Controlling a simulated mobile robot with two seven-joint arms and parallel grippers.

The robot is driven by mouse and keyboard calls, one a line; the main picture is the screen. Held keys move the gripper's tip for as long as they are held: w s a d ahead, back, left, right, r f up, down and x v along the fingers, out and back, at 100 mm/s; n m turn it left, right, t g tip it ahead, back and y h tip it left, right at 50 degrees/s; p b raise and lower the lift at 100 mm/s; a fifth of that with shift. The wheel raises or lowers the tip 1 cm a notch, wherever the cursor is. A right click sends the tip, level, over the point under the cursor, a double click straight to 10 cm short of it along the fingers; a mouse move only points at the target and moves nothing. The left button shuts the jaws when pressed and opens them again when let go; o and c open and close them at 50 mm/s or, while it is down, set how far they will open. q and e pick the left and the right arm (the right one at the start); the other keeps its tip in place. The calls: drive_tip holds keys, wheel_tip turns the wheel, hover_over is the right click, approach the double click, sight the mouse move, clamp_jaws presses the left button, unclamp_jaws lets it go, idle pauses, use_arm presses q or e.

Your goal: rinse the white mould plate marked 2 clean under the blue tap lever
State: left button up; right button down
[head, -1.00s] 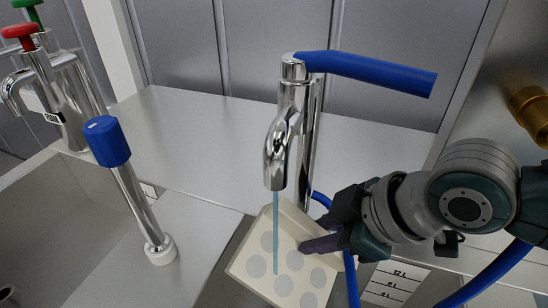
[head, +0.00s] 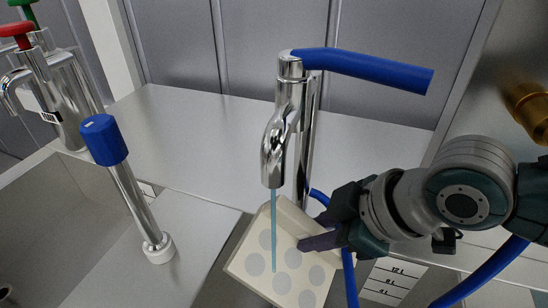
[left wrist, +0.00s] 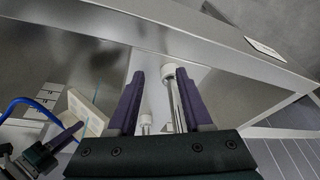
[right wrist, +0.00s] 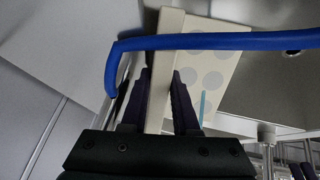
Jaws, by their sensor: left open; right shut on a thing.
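The white mould plate (head: 290,262) is cream-white with several grey round spots, and it is tilted under the chrome tap (head: 277,150). My right gripper (head: 312,241) is shut on the plate's right edge. A thin blue water stream (head: 273,225) runs from the spout down onto the plate's face. The blue tap lever (head: 365,70) points right from the tap's top. In the right wrist view the plate (right wrist: 200,70) stands between my fingers, partly behind a blue bar. My left gripper (left wrist: 155,95) is open and empty. No number 2 is readable on the plate.
A blue-capped chrome post (head: 105,140) stands left of the tap on the sink divider. Taps with red (head: 15,29) and green knobs are at the far left. A brass fitting (head: 530,108) is at the right. A marked label (head: 392,280) and a blue hose lie below my right arm.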

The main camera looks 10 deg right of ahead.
use_arm(q)
drive_tip(key=shift+d+r, duration=0.1)
use_arm(e)
drive_tip(key=shift+w+d, duration=0.2)
drive_tip(key=shift+d, duration=0.45)
drive_tip(key=shift+s+d+p, duration=0.15)
drive_tip(key=shift+s+p, duration=0.6)
use_arm(q)
drive_tip(key=shift+w+d+r+p, duration=0.1)
drive_tip(key=shift+d+r+p, duration=0.1)
drive_tip(key=shift+r, duration=0.3)
drive_tip(key=shift+w+d+r+p, duration=0.1)
drive_tip(key=shift+r+p, duration=0.1)
drive_tip(key=shift+r, duration=0.3)
use_arm(e)
drive_tip(key=shift+s+r, duration=0.1)
drive_tip(key=shift+s, duration=0.4)
use_arm(q)
drive_tip(key=shift+a, duration=0.1)
use_arm(e)
drive_tip(key=shift+s+a, duration=0.1)
drive_tip(key=shift+a, duration=0.15)
drive_tip(key=shift+a, duration=0.2)
drive_tip(key=shift+w+a, duration=0.2)
drive_tip(key=shift+w, duration=0.05)
use_arm(q)
drive_tip(key=shift+f+b, duration=0.35)
use_arm(e)
drive_tip(key=shift+w+a, duration=0.95)
drive_tip(key=shift+a, duration=0.3)
